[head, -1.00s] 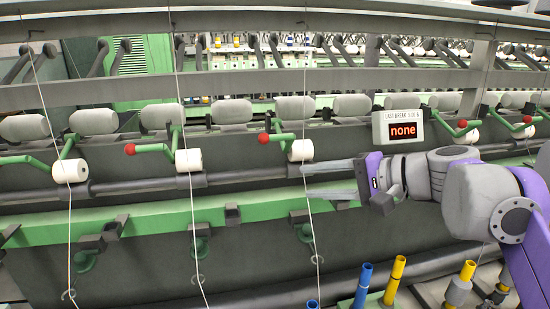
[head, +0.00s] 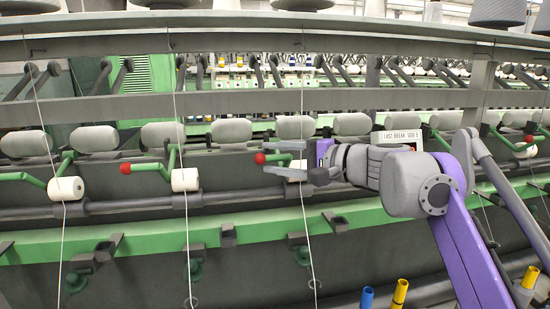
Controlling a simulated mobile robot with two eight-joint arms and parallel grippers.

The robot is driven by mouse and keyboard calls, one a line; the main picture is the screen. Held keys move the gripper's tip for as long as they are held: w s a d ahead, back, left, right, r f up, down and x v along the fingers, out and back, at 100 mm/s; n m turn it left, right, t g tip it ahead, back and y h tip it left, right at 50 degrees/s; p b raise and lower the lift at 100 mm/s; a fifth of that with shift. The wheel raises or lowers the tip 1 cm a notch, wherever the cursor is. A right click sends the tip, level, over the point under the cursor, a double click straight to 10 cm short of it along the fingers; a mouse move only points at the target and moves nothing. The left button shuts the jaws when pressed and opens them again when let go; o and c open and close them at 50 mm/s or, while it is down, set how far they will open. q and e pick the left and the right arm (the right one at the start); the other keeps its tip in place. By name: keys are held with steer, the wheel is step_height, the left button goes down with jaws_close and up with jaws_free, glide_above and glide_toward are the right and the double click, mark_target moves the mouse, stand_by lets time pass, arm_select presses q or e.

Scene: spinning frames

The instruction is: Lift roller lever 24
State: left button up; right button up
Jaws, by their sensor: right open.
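Green roller levers with red knobs stand along the frame, and no number is readable on them. The lever nearest my right gripper has a red knob (head: 260,159), and the gripper hides most of its green arm. My right gripper (head: 273,158) is open, its two grey fingers pointing left, one above and one below the level of that knob. In the picture the knob shows just at the fingertips; I cannot tell whether they touch. A white roller (head: 298,166) shows partly behind the fingers. My left gripper is not in view.
Another lever with a red knob (head: 125,167) and a white roller (head: 185,179) stands to the left. Thin yarns hang down in front of the frame. Blue (head: 366,298) and yellow (head: 400,291) tubes stand below.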

steer(key=shift+a, duration=0.1)
jaws_close()
stand_by(1.4)
